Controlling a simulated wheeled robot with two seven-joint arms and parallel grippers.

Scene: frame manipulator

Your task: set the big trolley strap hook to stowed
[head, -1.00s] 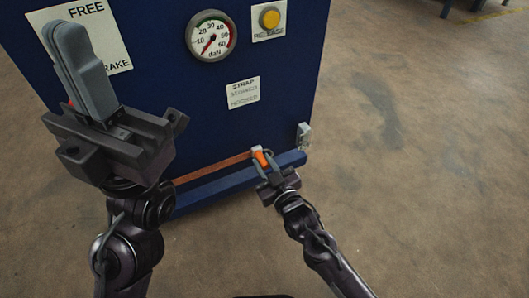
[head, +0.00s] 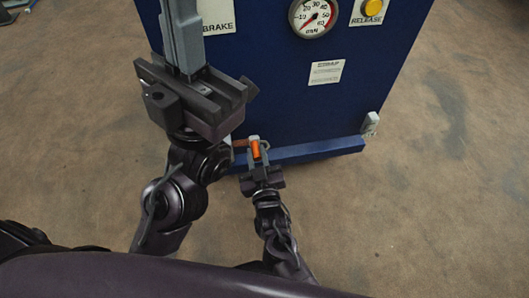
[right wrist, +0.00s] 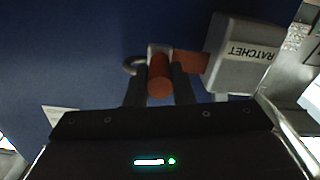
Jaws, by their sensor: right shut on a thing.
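The strap hook, with an orange grip (head: 256,149), is at the lower front of the blue trolley (head: 290,105). My right gripper (head: 257,143) is shut on it. In the right wrist view the orange grip (right wrist: 160,82) sits between my dark fingers, with a pale metal part and a grey ring (right wrist: 133,65) behind it. An orange strap (right wrist: 190,67) runs from there to the grey ratchet box (right wrist: 245,52). My left gripper (head: 181,25) is raised in front of the trolley, fingers together and empty; its tips pass the top edge.
A white strap label (head: 326,72) is on the panel. A small grey bracket (head: 370,121) stands at the right end of the lower blue ledge (head: 320,149). A dial gauge (head: 313,15) and yellow release button (head: 373,7) are above. The floor at right is clear.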

